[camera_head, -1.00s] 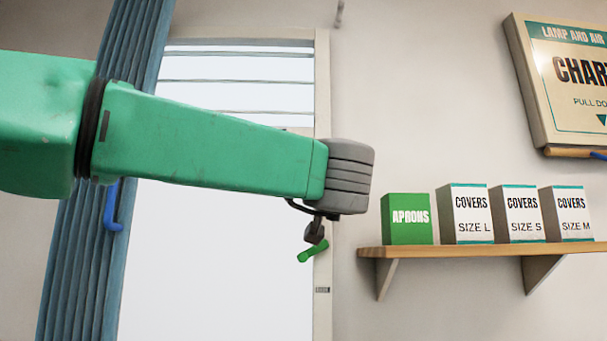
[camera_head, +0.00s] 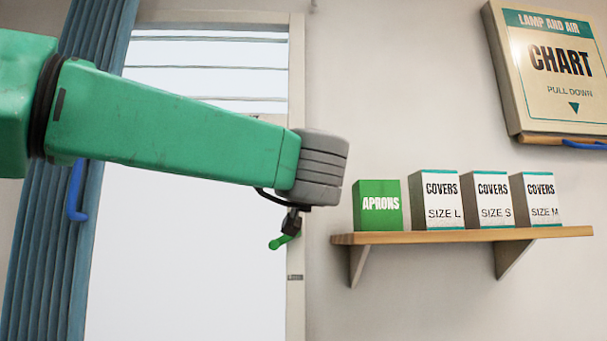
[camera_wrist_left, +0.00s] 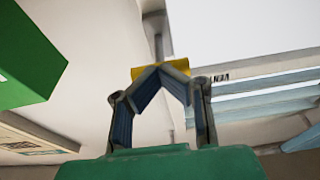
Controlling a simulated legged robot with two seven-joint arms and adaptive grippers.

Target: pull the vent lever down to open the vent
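In the left wrist view a grey rod (camera_wrist_left: 158,40) ends in a yellow handle (camera_wrist_left: 142,74), which looks like the vent lever. My left gripper (camera_wrist_left: 160,68) has its fingertips together right at the yellow handle. The handle shows on both sides of the tips; I see no gap between them and cannot tell whether they clasp it or only press against it. A partly hidden vent label (camera_wrist_left: 218,77) lies to the right, by pale slats. In the head view my left wrist (camera_head: 318,168) hides the fingers and lever. My right gripper is not in view.
A window panel (camera_head: 190,260) with slats above stands behind my arm. A green handle (camera_head: 285,240) is below my wrist. A wooden shelf (camera_head: 460,236) holds a green aprons box (camera_head: 377,205) and cover boxes. A chart (camera_head: 560,80) hangs upper right. A blue curtain (camera_head: 45,240) hangs left.

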